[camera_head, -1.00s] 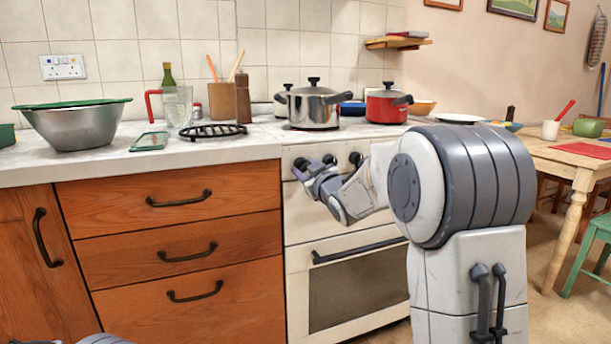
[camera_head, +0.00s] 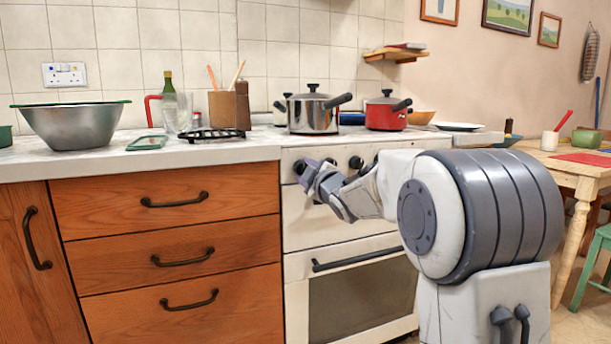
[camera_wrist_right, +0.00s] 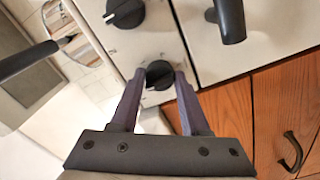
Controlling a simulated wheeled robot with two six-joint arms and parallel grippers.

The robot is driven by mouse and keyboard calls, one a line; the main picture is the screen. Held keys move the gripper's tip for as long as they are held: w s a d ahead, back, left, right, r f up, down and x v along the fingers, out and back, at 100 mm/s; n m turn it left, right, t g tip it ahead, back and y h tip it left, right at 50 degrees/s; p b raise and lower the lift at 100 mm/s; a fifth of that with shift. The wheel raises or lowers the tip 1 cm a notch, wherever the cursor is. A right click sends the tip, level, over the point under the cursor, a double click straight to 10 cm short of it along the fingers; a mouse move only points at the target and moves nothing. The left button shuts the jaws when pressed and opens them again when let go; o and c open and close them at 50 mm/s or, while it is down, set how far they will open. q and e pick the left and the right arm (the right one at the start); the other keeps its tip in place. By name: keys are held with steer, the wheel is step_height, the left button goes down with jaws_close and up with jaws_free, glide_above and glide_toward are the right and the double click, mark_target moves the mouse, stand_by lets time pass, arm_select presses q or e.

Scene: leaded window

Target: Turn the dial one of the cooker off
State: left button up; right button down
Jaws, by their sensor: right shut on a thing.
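The cooker (camera_head: 398,243) is white, with a row of black dials on its front panel. My right gripper (camera_head: 304,170) is at the leftmost dial in the head view and largely covers it. In the right wrist view, my right gripper (camera_wrist_right: 160,74) has its two purple fingers on either side of a black dial (camera_wrist_right: 159,72), shut on it. A pale pointer mark shows on this dial. A second dial (camera_wrist_right: 125,12) with a pale mark is beside it, clear of the fingers. My left gripper is out of view.
A steel pot (camera_head: 313,114) and a red pot (camera_head: 382,114) stand on the hob above the dials. The oven handle (camera_head: 358,258) sticks out below. Wooden drawers (camera_head: 170,203) adjoin the cooker on the left. A table (camera_head: 570,170) stands at the right.

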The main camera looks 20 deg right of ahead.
steer(key=shift+f, duration=0.1)
stand_by(0.3)
steer(key=shift+c, duration=1.9)
jaws_free()
steer(key=shift+s, duration=0.15)
steer(key=s+p, duration=0.2)
steer(key=s, duration=0.8)
steer(key=shift+d, duration=0.15)
steer(key=shift+s, duration=0.1)
